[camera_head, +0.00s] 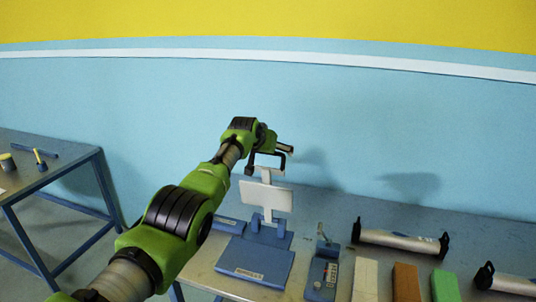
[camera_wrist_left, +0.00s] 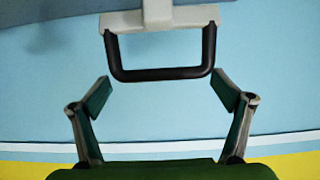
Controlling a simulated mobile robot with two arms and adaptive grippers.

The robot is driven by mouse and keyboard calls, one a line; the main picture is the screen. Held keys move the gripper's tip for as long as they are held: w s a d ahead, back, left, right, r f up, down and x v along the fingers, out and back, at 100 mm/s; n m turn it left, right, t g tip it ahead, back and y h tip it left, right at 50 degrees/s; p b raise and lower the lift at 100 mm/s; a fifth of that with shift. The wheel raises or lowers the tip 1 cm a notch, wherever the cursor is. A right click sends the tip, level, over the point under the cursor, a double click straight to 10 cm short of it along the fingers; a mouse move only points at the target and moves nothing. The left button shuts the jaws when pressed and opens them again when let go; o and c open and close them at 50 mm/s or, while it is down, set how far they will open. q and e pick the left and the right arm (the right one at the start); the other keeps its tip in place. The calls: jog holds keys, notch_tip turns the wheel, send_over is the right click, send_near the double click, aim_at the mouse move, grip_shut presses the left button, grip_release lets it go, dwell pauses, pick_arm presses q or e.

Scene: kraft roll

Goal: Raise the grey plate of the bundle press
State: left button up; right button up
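The bundle press stands on the table, with a blue base (camera_head: 256,262) and a light grey plate (camera_head: 266,196) standing upright above it. A black U-shaped handle (camera_wrist_left: 160,74) is fixed to the plate's light grey end, which fills the top of the left wrist view (camera_wrist_left: 160,17). My left gripper (camera_wrist_left: 162,84) is open, with its fingertips spread on either side of the handle's cross bar and a gap at each side. In the head view, my left arm reaches over to the handle, and the fingers are hard to make out there. My right gripper is not seen.
A blue control box with a lever (camera_head: 322,275) stands right of the press. White, brown (camera_head: 406,283) and green (camera_head: 445,287) blocks sit farther right. Paper rolls with black ends (camera_head: 400,240) lie behind and beside them. Another table (camera_head: 45,180) is at left.

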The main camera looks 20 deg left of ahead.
pick_arm(q)
jog(key=shift+w+f, duration=0.15)
jog(key=shift+f, duration=0.35)
jog(key=shift+s+a+r, duration=0.1)
jog(key=shift+s+r, duration=0.1)
jog(key=shift+s, duration=0.25)
jog(key=shift+v, duration=0.8)
jog(key=v, duration=0.9)
jog(key=shift+r, duration=0.2)
jog(key=shift+w, duration=0.1)
